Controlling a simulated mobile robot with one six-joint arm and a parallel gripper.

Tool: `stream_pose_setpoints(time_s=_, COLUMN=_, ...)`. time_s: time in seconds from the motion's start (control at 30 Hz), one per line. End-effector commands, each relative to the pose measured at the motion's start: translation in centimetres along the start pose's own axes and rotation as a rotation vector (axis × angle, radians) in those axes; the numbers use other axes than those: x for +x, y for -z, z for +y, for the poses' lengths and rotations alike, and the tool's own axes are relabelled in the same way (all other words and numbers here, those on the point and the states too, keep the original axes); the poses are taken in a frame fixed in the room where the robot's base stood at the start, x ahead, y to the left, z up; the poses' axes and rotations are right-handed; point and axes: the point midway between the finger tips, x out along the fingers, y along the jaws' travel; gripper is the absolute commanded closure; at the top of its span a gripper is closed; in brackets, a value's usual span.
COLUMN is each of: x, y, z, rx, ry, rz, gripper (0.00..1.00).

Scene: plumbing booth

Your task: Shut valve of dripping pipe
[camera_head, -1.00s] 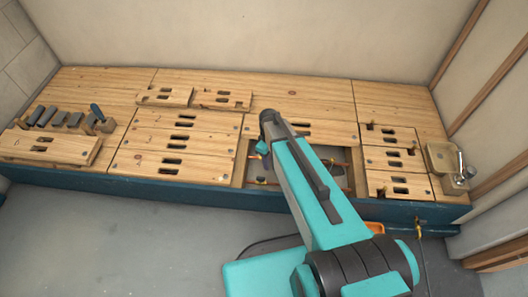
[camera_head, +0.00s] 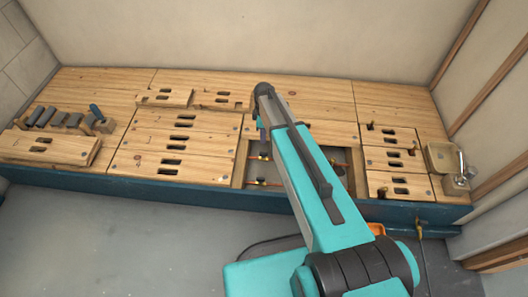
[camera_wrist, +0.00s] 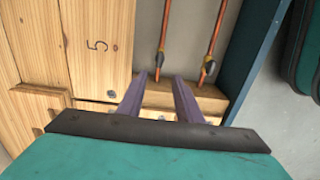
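Two thin copper pipes run through an open pit in the wooden deck. The right pipe (camera_wrist: 216,30) has a similar valve (camera_wrist: 207,67). My gripper (camera_wrist: 159,79) is open, its two purple-grey fingers apart and nothing held. The left valve shows in line with the gap between the fingertips; contact is not visible. In the head view, my arm hides part of the pit (camera_head: 238,176). No drip can be made out.
A board marked 5 (camera_wrist: 98,40) lies beside the pit, with a blue bench wall (camera_wrist: 257,45) on its other side. Slotted wooden panels (camera_head: 180,138) cover the deck.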

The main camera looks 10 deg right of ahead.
Motion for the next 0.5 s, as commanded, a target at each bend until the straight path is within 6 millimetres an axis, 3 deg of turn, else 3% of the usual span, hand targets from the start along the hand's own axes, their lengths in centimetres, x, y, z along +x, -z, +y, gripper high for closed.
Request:
stream_pose_setpoints(time_s=0.27, x=2.4, y=0.0, z=0.0, rx=0.0, ry=0.001, rz=0.0, gripper=0.68)
stream_pose_setpoints(time_s=0.5, x=5.8, y=0.0, z=0.0, rx=0.0, ry=0.001, rz=0.0, gripper=0.68)
